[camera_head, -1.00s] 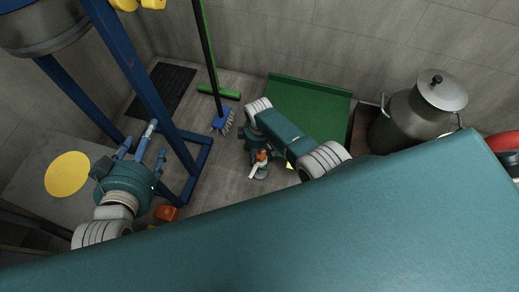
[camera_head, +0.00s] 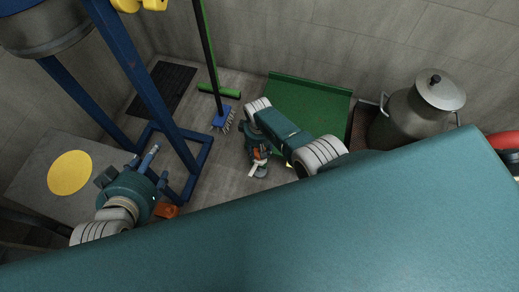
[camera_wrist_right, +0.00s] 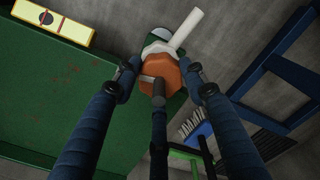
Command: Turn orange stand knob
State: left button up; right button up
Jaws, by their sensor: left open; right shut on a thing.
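The orange knob (camera_wrist_right: 158,76) sits between the fingers of my right gripper (camera_wrist_right: 161,82) in the right wrist view. The fingers close on it from both sides and a third finger lies across its front. A white bar with a pale collar sticks out beyond the knob. In the head view, the orange knob (camera_head: 260,153) and white bar show small below my right wrist, and the right gripper (camera_head: 257,160) is partly hidden there. My left gripper (camera_head: 150,168) is open and empty, close to the blue stand's leg.
A blue stand (camera_head: 150,90) rises at the left, with an orange piece (camera_head: 166,211) low by its foot. A green panel (camera_head: 305,110) lies behind my right arm. A metal can (camera_head: 415,115) stands at the right. A brush (camera_head: 221,120) stands near the wall.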

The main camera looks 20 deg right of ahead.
jog(key=shift+f, duration=0.1)
jog(key=o, duration=1.2)
jog(key=shift+c, duration=0.2)
notch_tip(320, 180, up, 12)
jog(key=shift+a, duration=0.1)
